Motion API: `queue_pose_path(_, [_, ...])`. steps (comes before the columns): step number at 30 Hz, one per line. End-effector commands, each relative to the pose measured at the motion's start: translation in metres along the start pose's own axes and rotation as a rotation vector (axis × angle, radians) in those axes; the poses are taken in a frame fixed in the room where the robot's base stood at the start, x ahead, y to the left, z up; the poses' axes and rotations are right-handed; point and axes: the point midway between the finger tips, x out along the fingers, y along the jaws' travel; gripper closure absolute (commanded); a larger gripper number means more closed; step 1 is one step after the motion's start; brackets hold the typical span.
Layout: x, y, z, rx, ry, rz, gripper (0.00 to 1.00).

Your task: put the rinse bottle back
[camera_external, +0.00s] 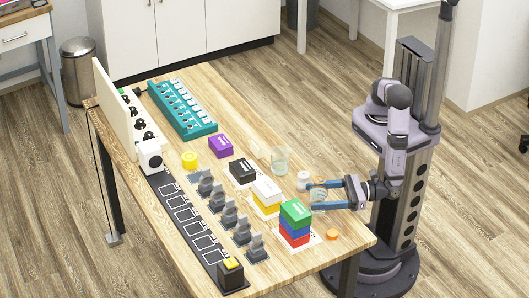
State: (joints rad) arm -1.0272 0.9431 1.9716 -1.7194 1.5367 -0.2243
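My gripper (311,197) is at the right side of the wooden table, its two blue fingers apart and pointing left. A small clear container (318,197) shows between the fingers. I cannot tell whether the fingers touch it or whether it stands on the table. A larger clear vessel (280,159) stands upright farther back, apart from the gripper. A small white round thing (303,177) is just beyond the far finger. No label shows which of these is the rinse bottle.
A stack of green, red and blue boxes (295,222) stands close to the gripper's front left. A white and yellow stack (266,196), a black box (242,171) and a purple box (221,146) lie beyond. An orange disc (332,235) lies near the right edge. A teal rack (182,108) stands at the back.

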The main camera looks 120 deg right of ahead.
Motion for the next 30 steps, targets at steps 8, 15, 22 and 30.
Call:
queue_pose_path(8, [0.0,0.0,0.001,0.0,0.0,0.0,0.36])
queue_pose_path(15, [-0.013,0.002,0.003,0.001,-0.001,0.004,0.36])
queue_pose_path(22, [-0.051,0.002,0.002,0.0,0.0,0.006,0.36])
queue_pose_path(30, [-0.097,0.001,0.003,0.002,0.0,0.004,0.36])
